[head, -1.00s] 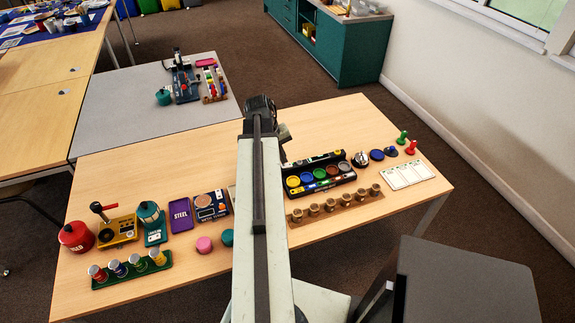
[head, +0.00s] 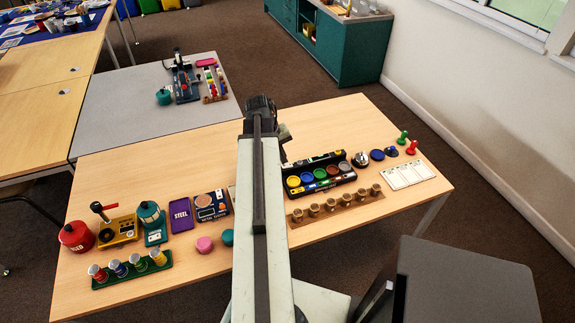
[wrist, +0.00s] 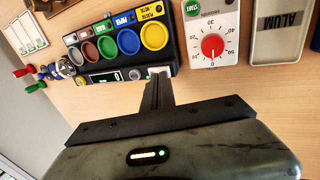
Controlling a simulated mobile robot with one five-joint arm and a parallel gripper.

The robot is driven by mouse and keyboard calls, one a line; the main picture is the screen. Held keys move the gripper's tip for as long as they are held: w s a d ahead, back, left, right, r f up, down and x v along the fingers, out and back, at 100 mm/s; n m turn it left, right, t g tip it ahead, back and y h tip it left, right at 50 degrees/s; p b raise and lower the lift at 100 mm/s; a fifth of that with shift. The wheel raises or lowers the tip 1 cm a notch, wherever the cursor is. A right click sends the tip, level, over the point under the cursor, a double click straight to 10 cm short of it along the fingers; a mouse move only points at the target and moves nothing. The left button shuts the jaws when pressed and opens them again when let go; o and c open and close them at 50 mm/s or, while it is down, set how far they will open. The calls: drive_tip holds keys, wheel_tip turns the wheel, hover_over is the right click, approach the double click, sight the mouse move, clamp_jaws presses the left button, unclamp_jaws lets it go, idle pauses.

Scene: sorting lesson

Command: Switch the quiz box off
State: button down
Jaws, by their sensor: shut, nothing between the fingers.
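The black quiz box (head: 346,176) sits right of my arm in the head view. My gripper (wrist: 160,78) is shut and empty. Its tips are at the box's near right corner, over a pale patch. I cannot tell whether they touch it or whether that patch is a switch.
A white timer with a red dial (wrist: 212,46) and a beige ALUM tray (wrist: 262,48) stand right of the box. A rack of brown cylinders (head: 335,207) lies in front of it. White cards (head: 406,174) lie at the right. The back of the table is clear.

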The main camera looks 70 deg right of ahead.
drive_tip(key=shift+f+b, duration=0.85)
idle(0.3)
wheel_tip(320, 180, up, 7)
drive_tip(key=p, duration=0.7)
